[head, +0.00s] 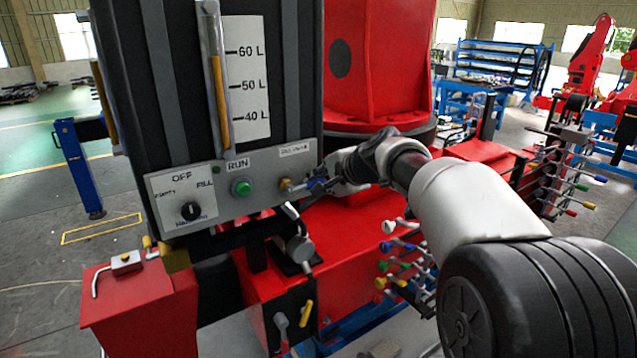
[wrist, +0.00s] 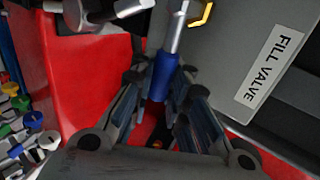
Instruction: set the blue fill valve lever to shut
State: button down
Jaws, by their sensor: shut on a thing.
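The fill valve lever has a blue grip (wrist: 163,76) on a bright metal rod (wrist: 176,30). In the wrist view the grip sits between the two fingers of my gripper (wrist: 162,84), which is shut on it. In the head view the blue grip (head: 315,184) shows small at the right end of the grey panel, beside the brass valve fitting (head: 286,185). My gripper (head: 326,182) reaches it from the right and partly hides it. The FILL VALVE label (wrist: 274,64) is beside the lever in the wrist view.
The grey panel (head: 262,182) also carries a green RUN button (head: 241,188) and a black selector knob (head: 191,211). A sight tube (head: 218,95) stands above it. Below my arm are several colour-tipped levers (head: 400,265). Red machine bodywork (wrist: 88,75) lies close beside my gripper.

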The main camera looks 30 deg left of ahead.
jog(key=c, duration=1.8)
grip_release()
jog(key=shift+d, duration=0.1)
jog(key=v, duration=1.2)
jog(key=shift+f, duration=0.1)
